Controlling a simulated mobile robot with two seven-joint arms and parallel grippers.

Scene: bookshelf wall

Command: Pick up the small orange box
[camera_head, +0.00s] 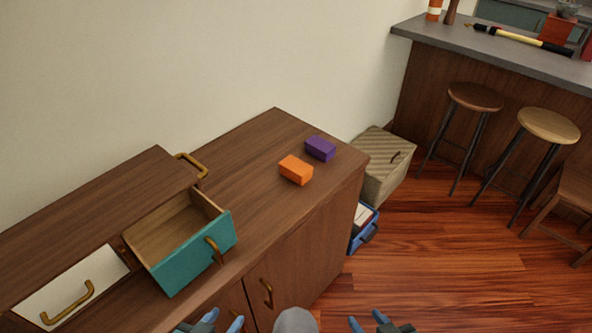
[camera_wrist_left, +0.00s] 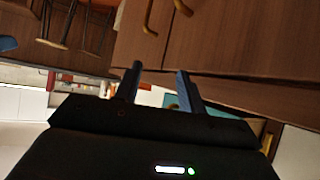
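The small orange box (camera_head: 296,170) lies on top of the brown wooden cabinet (camera_head: 240,165), near its right end. A purple box (camera_head: 320,148) lies just behind and to the right of it, with a small gap. My left gripper (camera_head: 222,322) is at the bottom edge of the head view, in front of the cabinet and well away from the orange box. Its two fingers stand apart with nothing between them in the left wrist view (camera_wrist_left: 159,78). My right gripper (camera_head: 368,321) is at the bottom edge, fingers apart and empty, over the floor side.
A teal-fronted drawer (camera_head: 190,255) stands open and empty, left of the orange box. A white-fronted drawer (camera_head: 75,290) is further left. A striped box (camera_head: 383,165) and a blue crate (camera_head: 363,228) stand on the floor right of the cabinet. Stools (camera_head: 475,97) stand by a counter.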

